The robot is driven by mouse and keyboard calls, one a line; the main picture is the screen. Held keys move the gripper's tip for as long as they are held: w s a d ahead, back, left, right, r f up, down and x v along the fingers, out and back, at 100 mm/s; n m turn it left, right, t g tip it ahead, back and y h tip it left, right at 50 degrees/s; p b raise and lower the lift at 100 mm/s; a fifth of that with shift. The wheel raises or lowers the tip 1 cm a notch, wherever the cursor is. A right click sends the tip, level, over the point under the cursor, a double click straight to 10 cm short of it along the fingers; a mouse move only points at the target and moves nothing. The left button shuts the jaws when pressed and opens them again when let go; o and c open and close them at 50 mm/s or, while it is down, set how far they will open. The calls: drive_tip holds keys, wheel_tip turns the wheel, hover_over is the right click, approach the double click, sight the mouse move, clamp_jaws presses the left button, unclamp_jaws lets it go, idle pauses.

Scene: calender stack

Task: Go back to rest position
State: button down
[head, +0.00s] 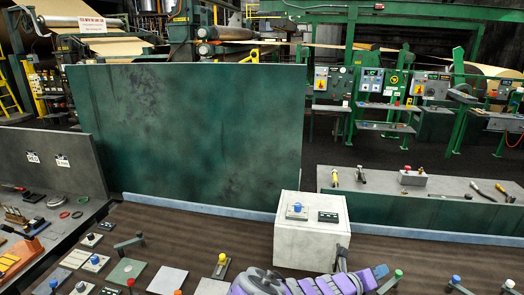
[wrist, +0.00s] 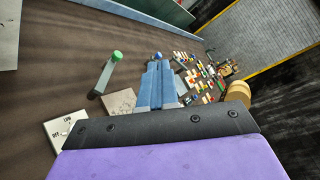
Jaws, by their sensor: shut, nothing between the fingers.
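My gripper (wrist: 159,66) shows in the wrist view as two blue fingers lying side by side, shut with nothing between them. They are above the brown console top (wrist: 50,75), and I cannot tell how high. A lever with a green knob (wrist: 116,57) stands left of the fingers, apart from them in the picture. In the head view my purple arm (head: 310,286) reaches along the bottom edge, with a blue end piece (head: 380,271) at its right. The arm hides part of the console there.
A white box (head: 312,245) with a blue button stands just behind my arm. Levers and coloured buttons (head: 222,258) cover the console's left side; more controls (head: 455,281) stand at right. A tall green panel (head: 190,130) rises behind. A plate marked OFF and LOW (wrist: 65,127) lies near my gripper.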

drive_tip(key=s+d+r+m+g, duration=0.2)
drive_tip(key=s+r+m+g, duration=0.25)
drive_tip(key=s+m, duration=0.4)
drive_tip(key=s+d+r+m+g, duration=0.3)
drive_tip(key=s+r+m+g, duration=0.15)
drive_tip(key=s+m, duration=0.35)
drive_tip(key=s+a+f+m+g+y+b, duration=0.1)
drive_tip(key=s+a+m+y, duration=0.5)
drive_tip(key=s+m, duration=0.5)
drive_tip(key=s+a+f+m+y, duration=0.1)
drive_tip(key=s+a+m+y, duration=0.2)
drive_tip(key=a, duration=0.6)
drive_tip(key=s+a+f+m+y+b, duration=0.1)
drive_tip(key=s+a+m+y, duration=0.3)
drive_tip(key=a, duration=0.6)
drive_tip(key=shift+s+a+t+y, duration=0.15)
drive_tip(key=shift+s+t+y, duration=0.25)
drive_tip(key=shift+s+y, duration=0.45)
drive_tip(key=c, duration=1.8)
unclamp_jaws()
